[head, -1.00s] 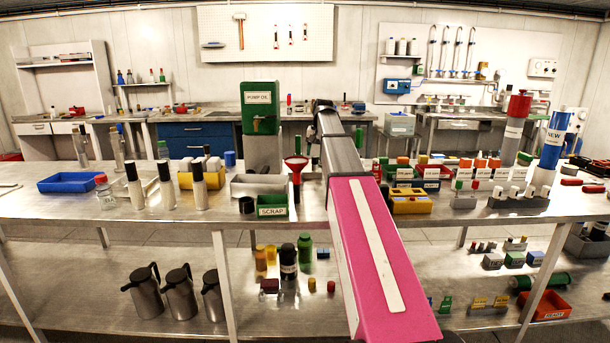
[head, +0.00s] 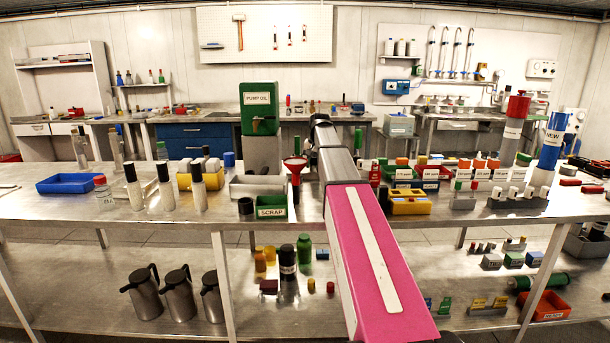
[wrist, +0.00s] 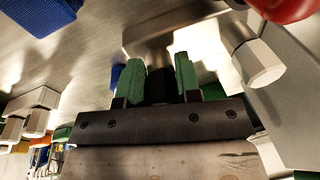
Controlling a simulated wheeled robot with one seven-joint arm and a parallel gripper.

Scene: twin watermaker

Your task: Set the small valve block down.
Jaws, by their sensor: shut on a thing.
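My gripper (wrist: 160,84) shows in the wrist view, its two green-padded fingers closed around a dark upright part. That dark part (wrist: 160,90) appears to belong to the small valve block, with a grey metal body (wrist: 150,50) beyond the fingertips. Most of the block is hidden by the fingers, and I cannot tell whether it touches the surface below. In the head view my own arm hides the gripper and the block.
In the wrist view a large grey body with a pale hex fitting (wrist: 258,63) stands close at right, under a red round part (wrist: 285,6). More hex fittings (wrist: 35,121) are at left. In the head view the bench (head: 90,215) is crowded around my arm, with a green SCRAP bin (head: 271,207) to its left.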

